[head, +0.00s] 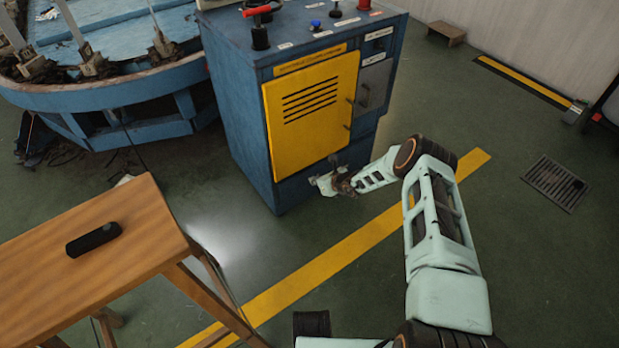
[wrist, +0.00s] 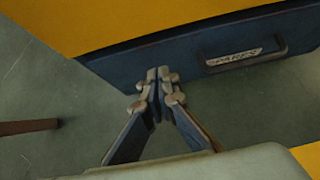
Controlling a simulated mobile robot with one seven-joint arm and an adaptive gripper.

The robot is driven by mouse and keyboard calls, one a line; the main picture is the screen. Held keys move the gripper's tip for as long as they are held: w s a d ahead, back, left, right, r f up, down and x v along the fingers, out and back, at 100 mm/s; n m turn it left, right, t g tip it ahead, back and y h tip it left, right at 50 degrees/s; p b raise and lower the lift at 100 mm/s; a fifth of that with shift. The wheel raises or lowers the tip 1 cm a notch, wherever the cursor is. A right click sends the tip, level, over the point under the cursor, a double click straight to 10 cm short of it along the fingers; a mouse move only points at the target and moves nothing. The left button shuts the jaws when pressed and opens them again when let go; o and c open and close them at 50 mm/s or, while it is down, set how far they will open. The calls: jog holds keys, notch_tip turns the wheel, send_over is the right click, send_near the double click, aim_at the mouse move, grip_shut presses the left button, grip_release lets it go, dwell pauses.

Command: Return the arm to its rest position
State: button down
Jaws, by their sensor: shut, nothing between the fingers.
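My gripper (head: 322,183) is at the end of my pale green arm, in front of the lower part of the blue cabinet (head: 238,110) in the head view. In the wrist view my gripper (wrist: 157,76) is shut, its fingertips together with nothing between them. The fingertips overlap the cabinet's dark blue lower panel (wrist: 140,60) in that view; I cannot tell whether they touch it. A drawer handle with a label (wrist: 233,58) is to the right of the fingertips. The arm is bent, with its elbow to the right of the gripper.
A wooden table (head: 130,270) with a black object (head: 93,240) on it stands at the left. A blue round machine (head: 110,95) is at the back left. The cabinet has a yellow door (head: 312,120) and a red lever (head: 258,12) on top. Green floor lies open around a drain grate (head: 556,183).

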jog(key=p+v, duration=0.3)
jog(key=v, duration=0.5)
jog(key=shift+d+r+p, duration=0.2)
jog(key=shift+r+p, duration=0.1)
jog(key=shift+p, duration=0.05)
